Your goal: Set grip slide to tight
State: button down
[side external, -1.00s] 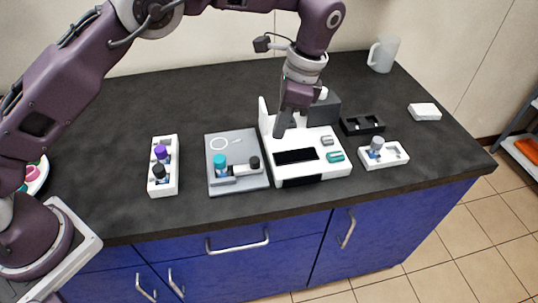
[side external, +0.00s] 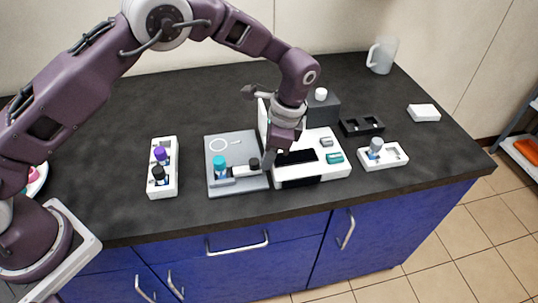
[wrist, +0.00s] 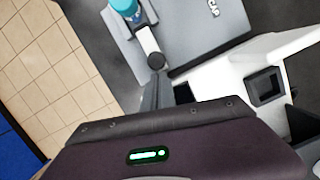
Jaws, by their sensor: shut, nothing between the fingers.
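A grey fixture plate (side external: 238,149) lies on the bench with a teal-capped bottle (side external: 219,161) held in a small clamp. A black round knob (side external: 254,163), apparently the grip slide's handle, sits at the clamp's right end. It also shows in the wrist view as a black knob (wrist: 156,60) on a light bar. My gripper (side external: 267,161) is shut and empty, pointing down just right of the knob. In the wrist view the fingers (wrist: 155,88) are close beside the knob; I cannot tell whether they touch it.
A white rack (side external: 176,180) with capped bottles is on the left. A white tray (side external: 397,160) and a black holder (side external: 362,127) are on the right. The bench front is clear.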

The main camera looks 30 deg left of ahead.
jog(key=shift+s+a, duration=0.7)
jog(key=shift+a, duration=0.05)
jog(key=v, duration=1)
jog(key=shift+w+d, duration=0.15)
jog(key=shift+w, duration=0.05)
